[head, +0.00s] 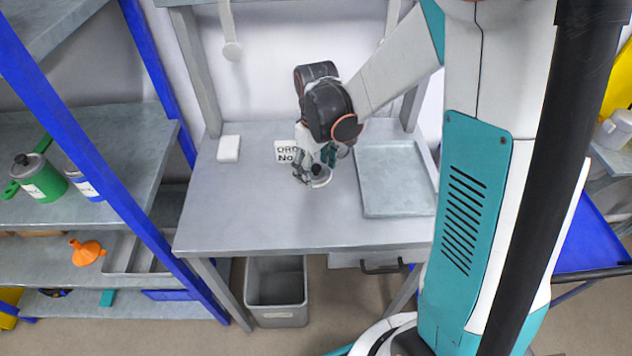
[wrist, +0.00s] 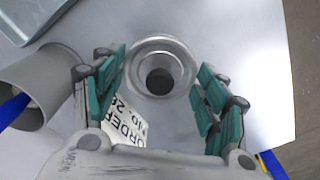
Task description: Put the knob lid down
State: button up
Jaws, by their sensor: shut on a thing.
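The knob lid (wrist: 161,66) is a round, silvery-grey piece with a dark round centre, seen between my fingers in the wrist view. In the head view the lid (head: 321,182) shows as a small pale disc under my gripper (head: 316,172). My gripper (wrist: 160,92) has green-padded fingers, one on each side of the lid, and is shut on it. The fingers stand over the middle of the grey worktable (head: 240,210). I cannot tell whether the lid's underside touches the tabletop.
A shallow grey tray (head: 397,205) lies to the right. A white order card (head: 287,151) is behind my gripper. A grey cylinder (wrist: 32,85) stands close by at left in the wrist view. A white block (head: 229,148) sits at back left. The table's front left is clear.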

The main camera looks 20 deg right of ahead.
aim_at(316, 180)
jog(key=shift+f+b, duration=0.6)
jog(key=shift+f, duration=1.7)
jog(key=shift+f, duration=0.2)
jog(key=o, duration=0.9)
jog(key=shift+r, duration=0.1)
jog(key=shift+c, duration=0.2)
